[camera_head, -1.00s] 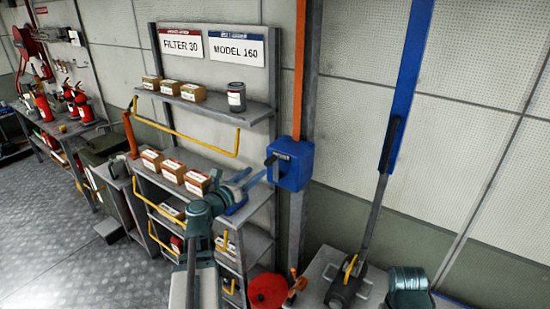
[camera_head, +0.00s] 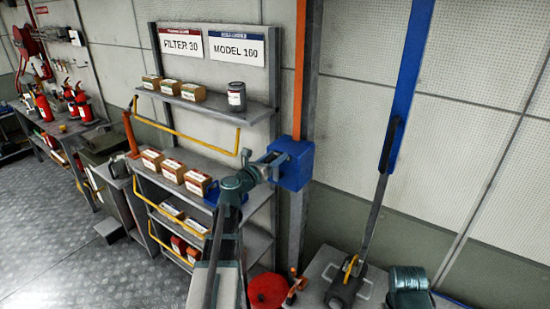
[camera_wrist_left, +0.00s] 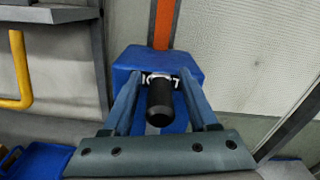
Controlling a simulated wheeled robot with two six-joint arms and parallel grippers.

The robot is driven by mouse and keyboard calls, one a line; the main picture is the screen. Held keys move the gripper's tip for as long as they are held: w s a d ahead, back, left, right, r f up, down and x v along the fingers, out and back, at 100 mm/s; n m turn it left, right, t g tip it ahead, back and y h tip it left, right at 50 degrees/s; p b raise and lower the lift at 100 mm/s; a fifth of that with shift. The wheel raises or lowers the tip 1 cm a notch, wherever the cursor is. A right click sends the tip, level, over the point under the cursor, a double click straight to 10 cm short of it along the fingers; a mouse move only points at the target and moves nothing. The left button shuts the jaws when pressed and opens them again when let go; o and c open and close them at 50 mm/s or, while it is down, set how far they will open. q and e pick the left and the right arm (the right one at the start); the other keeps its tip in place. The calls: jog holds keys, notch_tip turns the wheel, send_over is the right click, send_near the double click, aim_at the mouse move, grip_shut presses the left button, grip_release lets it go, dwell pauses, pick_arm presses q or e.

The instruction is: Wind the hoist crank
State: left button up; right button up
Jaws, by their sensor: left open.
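The hoist crank's blue box (camera_head: 293,163) is mounted on the grey post below an orange strip. In the left wrist view the blue box (camera_wrist_left: 180,68) fills the middle, and the crank's black handle (camera_wrist_left: 160,103) points toward the camera. My left gripper (camera_head: 268,165) is open at the front of the box. In the left wrist view its fingers (camera_wrist_left: 160,88) stand on either side of the handle, with a visible gap on each side. In the head view the handle is mostly hidden by the gripper. My right gripper is out of view.
A shelf unit (camera_head: 205,160) with small boxes, a dark can (camera_head: 236,97) and yellow rails (camera_head: 185,140) stands left of the post. A red round object (camera_head: 267,291) is low beside it.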

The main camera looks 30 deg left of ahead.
pick_arm(q)
grip_shut()
dwell(1.4)
